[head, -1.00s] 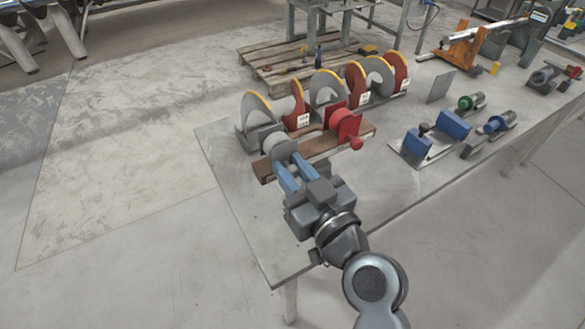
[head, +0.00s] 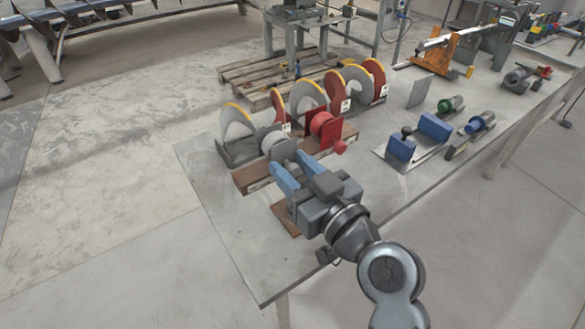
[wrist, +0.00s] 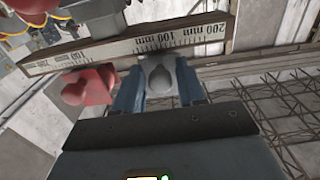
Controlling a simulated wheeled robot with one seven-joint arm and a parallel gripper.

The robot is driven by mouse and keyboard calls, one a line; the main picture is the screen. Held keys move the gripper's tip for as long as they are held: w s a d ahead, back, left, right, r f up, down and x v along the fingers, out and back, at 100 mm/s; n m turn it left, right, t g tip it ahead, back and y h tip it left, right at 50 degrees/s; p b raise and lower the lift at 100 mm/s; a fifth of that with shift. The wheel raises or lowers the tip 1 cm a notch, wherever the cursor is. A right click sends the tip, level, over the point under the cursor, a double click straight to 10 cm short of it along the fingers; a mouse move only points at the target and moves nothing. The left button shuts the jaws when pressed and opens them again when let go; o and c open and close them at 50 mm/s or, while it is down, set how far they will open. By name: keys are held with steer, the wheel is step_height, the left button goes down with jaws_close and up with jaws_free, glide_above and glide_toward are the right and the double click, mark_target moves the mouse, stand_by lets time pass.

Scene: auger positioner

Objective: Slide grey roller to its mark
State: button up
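The grey roller (head: 273,144) sits on a brown beam (head: 254,180) along the table's left edge, to the left of the red roller (head: 322,124). My gripper (head: 288,164) reaches it from the front with its blue fingers. In the wrist view, the grey roller's rounded knob (wrist: 160,76) lies between the two fingers, which appear to press on both sides. The beam's pale face carries a scale with mm figures (wrist: 150,43). The red roller's knob (wrist: 88,85) is left of my fingers there. I cannot make out a separate target mark.
Yellow-edged auger flights (head: 238,122) and red flights stand just behind the beam. A brown block (head: 286,217) lies partly hidden under my gripper. Blue blocks (head: 401,147) on a plate stand to the right. The table's (head: 225,215) front left area is bare.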

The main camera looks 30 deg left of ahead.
steer(key=shift+o, duration=0.6)
steer(key=b+v, duration=0.1)
steer(key=v, duration=0.6)
steer(key=shift+s+d+b, duration=0.2)
steer(key=shift+d+b, duration=0.2)
steer(key=shift+f, duration=0.1)
